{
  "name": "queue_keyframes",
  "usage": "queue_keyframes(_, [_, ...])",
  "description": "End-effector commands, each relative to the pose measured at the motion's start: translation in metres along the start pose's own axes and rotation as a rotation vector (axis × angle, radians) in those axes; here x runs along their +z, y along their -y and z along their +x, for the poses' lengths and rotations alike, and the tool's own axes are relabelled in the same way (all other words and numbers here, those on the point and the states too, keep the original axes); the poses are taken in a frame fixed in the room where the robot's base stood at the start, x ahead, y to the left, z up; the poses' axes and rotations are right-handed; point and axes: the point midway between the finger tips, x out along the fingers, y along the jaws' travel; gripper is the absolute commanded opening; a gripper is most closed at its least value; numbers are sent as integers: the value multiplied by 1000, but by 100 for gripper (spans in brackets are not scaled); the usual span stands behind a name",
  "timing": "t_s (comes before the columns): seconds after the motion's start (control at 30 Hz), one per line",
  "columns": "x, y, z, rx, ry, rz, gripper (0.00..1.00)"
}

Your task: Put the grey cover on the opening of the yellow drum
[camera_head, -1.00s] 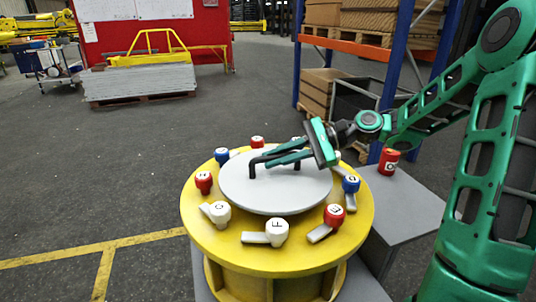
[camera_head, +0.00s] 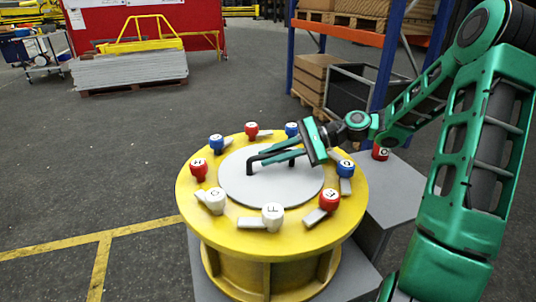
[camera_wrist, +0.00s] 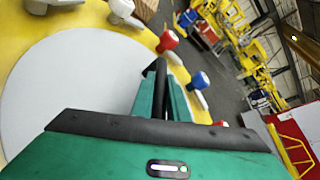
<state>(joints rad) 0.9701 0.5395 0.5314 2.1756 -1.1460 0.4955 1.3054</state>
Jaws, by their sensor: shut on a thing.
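The grey cover (camera_head: 240,187) is a flat disc with a dark bar handle (camera_head: 262,158) on top. It lies level over the middle of the yellow drum (camera_head: 270,240), inside the ring of knobs. My gripper (camera_head: 275,157) reaches in from the right, its green fingers shut on the handle. In the wrist view the handle (camera_wrist: 160,90) shows between the fingers, with the cover (camera_wrist: 70,80) beneath. The drum's opening is hidden under the cover. I cannot tell whether the cover is fully seated.
Several red, blue and white lettered knobs, such as the white F knob (camera_head: 272,214), ring the drum's top around the cover. A grey block (camera_head: 385,190) stands at the right with a red knob (camera_head: 380,152) on it. A shelf rack (camera_head: 350,45) is behind.

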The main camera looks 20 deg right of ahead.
Motion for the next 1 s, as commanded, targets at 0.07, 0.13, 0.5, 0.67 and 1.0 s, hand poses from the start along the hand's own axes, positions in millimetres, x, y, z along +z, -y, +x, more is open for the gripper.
queue_keyframes(0.07, [0, 0, 0, 0, -1, 1, 23])
queue_keyframes(0.13, [0, 0, -1, -1, -1, 1, 33])
queue_keyframes(0.5, [0, 0, -7, -2, -2, 1, 33])
queue_keyframes(0.67, [-1, 0, -30, -4, -4, 2, 33])
queue_keyframes(1.0, [-1, 0, -95, -3, -4, 0, 33])
